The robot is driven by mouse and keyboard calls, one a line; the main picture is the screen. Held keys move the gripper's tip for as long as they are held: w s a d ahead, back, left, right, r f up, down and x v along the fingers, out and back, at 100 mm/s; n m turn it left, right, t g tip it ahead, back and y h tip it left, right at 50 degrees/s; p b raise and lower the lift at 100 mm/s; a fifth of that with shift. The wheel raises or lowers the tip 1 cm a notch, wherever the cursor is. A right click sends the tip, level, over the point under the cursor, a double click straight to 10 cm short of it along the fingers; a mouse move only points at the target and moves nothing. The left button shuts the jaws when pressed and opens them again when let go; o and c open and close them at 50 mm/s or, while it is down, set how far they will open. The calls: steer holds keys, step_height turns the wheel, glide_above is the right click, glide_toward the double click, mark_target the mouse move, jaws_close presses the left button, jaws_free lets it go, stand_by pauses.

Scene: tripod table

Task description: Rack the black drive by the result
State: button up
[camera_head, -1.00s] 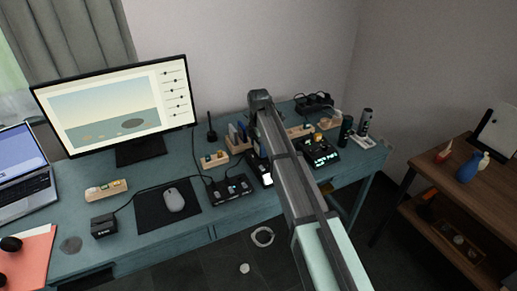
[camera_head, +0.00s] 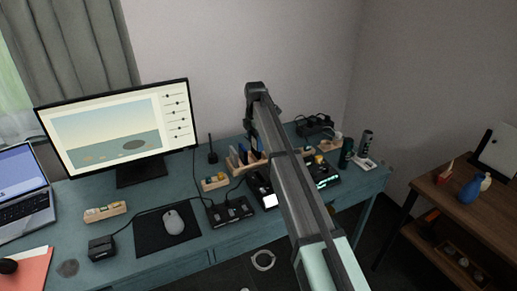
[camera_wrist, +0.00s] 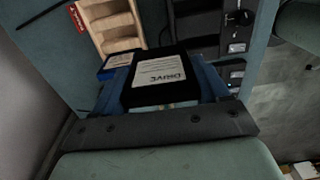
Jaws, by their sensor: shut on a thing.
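In the wrist view, my gripper (camera_wrist: 160,92) is shut on the black drive (camera_wrist: 158,72), which has a white label reading DRIVE. Blue finger parts show on both sides of it. A wooden rack (camera_wrist: 108,22) with slots lies beyond, at upper left. A blue drive (camera_wrist: 117,60) with a pale label is at the rack's near end, beside the held drive. In the head view, my gripper (camera_head: 251,132) hangs over the back of the desk, by the rack (camera_head: 253,161) with coloured drives. The held drive cannot be made out there.
A black device with a lit display (camera_head: 325,178) is right of my arm. A black box (camera_head: 231,211), a small wooden holder (camera_head: 214,183) and an antenna (camera_head: 212,150) stand left of the rack. The monitor (camera_head: 118,125) is farther left. Dark bottles (camera_head: 347,152) stand at right.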

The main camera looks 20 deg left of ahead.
mark_target(252, 148)
steer(key=w+a, duration=0.4)
steer(key=w, duration=0.2)
steer(key=shift+w+r, duration=0.15)
steer(key=shift+w, duration=0.2)
steer(key=shift+a, duration=0.1)
steer(key=shift+f, duration=2.9)
steer(key=shift+f, duration=2.15)
steer(key=o, duration=1.1)
steer(key=shift+o, duration=0.2)
steer(key=shift+r, duration=0.1)
step_height(252, 148, up, 14)
steer(key=shift+f, duration=0.2)
